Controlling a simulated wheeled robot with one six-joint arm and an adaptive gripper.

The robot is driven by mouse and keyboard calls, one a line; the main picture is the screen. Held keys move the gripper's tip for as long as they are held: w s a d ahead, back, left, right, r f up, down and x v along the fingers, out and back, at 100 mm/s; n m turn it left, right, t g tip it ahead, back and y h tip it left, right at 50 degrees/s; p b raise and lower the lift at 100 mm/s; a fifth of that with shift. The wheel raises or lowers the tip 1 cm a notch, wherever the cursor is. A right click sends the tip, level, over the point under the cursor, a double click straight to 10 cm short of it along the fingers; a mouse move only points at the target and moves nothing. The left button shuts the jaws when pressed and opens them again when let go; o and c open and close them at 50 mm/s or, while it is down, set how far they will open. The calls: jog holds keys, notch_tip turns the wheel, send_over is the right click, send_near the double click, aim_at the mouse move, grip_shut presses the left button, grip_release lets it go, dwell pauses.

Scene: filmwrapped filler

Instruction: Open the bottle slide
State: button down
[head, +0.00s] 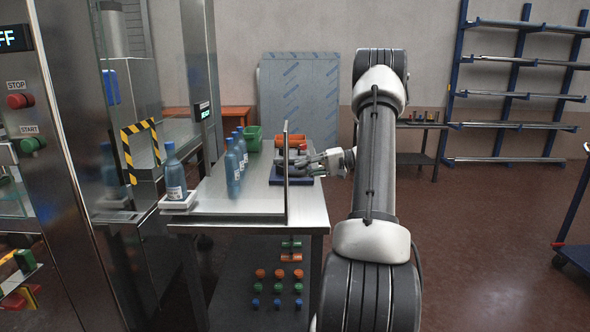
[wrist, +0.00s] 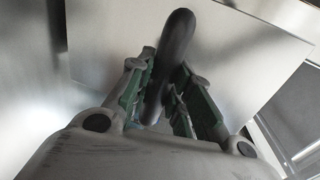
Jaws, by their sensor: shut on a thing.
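My gripper (head: 308,160) reaches in from the right to a thin upright metal plate (head: 286,185) on the steel table, which looks like the bottle slide. In the wrist view my gripper (wrist: 160,105) is shut on a dark rounded handle (wrist: 178,42), with green pads on both sides of it. A pale flat panel (wrist: 240,50) shows behind the handle. Blue bottles stand in a row (head: 232,168) left of the plate. One more blue bottle (head: 174,175) stands upright on a small white platform (head: 178,201). The handle's mounting is hidden.
The steel table (head: 235,217) carries a green bin (head: 253,139) and orange items (head: 293,141) farther back. A machine with stop and start buttons (head: 20,101) and a striped frame (head: 140,150) stands left. A blue rack (head: 515,95) stands at the back right; floor there is open.

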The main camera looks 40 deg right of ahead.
jog(key=shift+s+d, duration=0.25)
jog(key=shift+d, duration=0.15)
jog(key=c, duration=1.3)
grip_release()
jog(key=v, duration=1.2)
